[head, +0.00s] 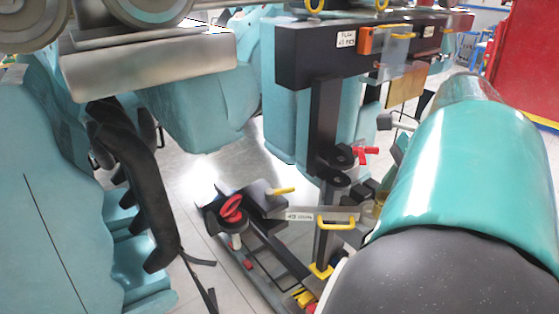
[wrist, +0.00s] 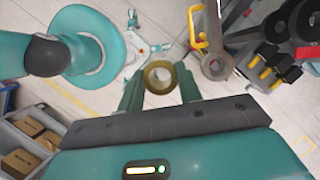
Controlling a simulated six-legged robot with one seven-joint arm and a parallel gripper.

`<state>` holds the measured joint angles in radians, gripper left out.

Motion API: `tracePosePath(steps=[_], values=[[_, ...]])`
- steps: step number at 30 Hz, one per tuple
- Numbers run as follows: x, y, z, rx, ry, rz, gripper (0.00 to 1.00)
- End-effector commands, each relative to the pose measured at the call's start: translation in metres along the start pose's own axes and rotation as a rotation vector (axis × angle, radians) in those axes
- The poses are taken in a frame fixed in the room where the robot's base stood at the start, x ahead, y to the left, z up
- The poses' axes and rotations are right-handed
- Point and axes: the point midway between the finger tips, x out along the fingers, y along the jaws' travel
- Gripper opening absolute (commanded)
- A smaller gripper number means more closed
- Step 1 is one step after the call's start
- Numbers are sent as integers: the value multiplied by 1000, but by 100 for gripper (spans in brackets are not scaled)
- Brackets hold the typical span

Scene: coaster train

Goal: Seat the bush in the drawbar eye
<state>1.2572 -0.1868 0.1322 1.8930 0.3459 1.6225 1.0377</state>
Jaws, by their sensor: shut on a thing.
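The bush is a brass-coloured ring (wrist: 160,77) held between the two fingertips of my gripper (wrist: 160,88) in the wrist view, its hole facing the camera. The drawbar eye is a grey ring (wrist: 215,66) at the end of a grey bar, to the right of the bush in that view and apart from it. In the head view the grey labelled drawbar (head: 300,214) carries a yellow handle (head: 337,223). Its eye end is hard to make out there beside my teal arm (head: 455,165), which hides most of my gripper.
Dark clevis parts with yellow pins (wrist: 265,68) lie right of the eye. A black post (head: 325,125) rises behind the drawbar, with a red-handled part (head: 232,210) to its left. Teal coaster seats (head: 50,190) stand at the left. Grey bins with boxes (wrist: 30,130) are on the floor.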

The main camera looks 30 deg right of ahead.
Motion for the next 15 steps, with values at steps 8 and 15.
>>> tracePosePath(steps=[8,15], values=[[21,-59,-24,-1,-4,3,6],[54,-99,-47,-1,-4,3,6]])
